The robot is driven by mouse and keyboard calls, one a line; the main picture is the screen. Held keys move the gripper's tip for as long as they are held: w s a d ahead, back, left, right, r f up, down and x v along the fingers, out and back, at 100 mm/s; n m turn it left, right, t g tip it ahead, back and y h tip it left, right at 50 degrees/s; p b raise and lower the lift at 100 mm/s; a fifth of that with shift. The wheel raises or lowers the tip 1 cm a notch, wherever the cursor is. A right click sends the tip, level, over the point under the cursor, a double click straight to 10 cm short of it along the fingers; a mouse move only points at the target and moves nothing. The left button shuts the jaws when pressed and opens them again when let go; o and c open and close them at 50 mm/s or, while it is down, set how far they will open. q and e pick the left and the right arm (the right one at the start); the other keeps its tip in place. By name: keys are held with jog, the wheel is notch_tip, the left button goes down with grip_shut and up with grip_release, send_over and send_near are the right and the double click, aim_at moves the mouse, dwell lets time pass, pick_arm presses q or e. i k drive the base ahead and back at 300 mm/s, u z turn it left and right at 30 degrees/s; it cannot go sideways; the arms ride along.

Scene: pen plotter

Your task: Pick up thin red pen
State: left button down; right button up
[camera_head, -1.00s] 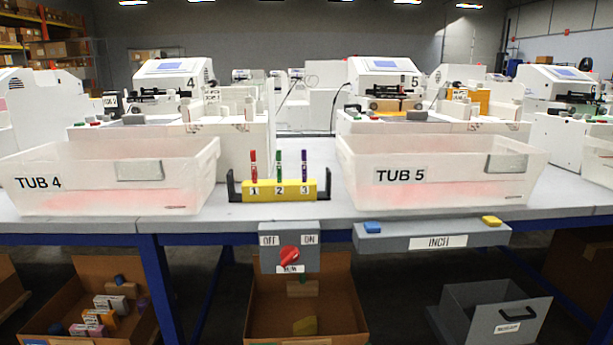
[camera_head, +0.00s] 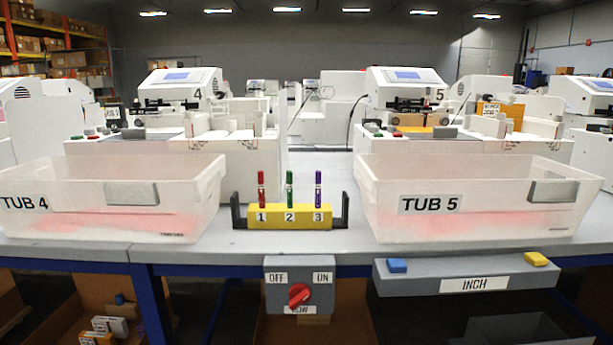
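A thin red pen (camera_head: 261,188) stands upright in slot 1 of a yellow pen holder (camera_head: 289,228). A green pen (camera_head: 290,188) stands in slot 2 and a purple pen (camera_head: 318,187) in slot 3. The holder sits between black end brackets near the table's front edge, between the two tubs. The lower parts of the pens are hidden in the holder. Neither of my grippers shows in the head view.
Tub 4 (camera_head: 88,222) stands left of the holder and tub 5 (camera_head: 480,228) right. A red-knobbed switch box (camera_head: 275,298) and an inch panel (camera_head: 420,285) hang at the table's front edge. Plotters (camera_head: 180,84) stand behind. Grey tabletop (camera_head: 300,247) is bare before the holder.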

aim_at(261, 178)
jog(key=i, duration=1.3)
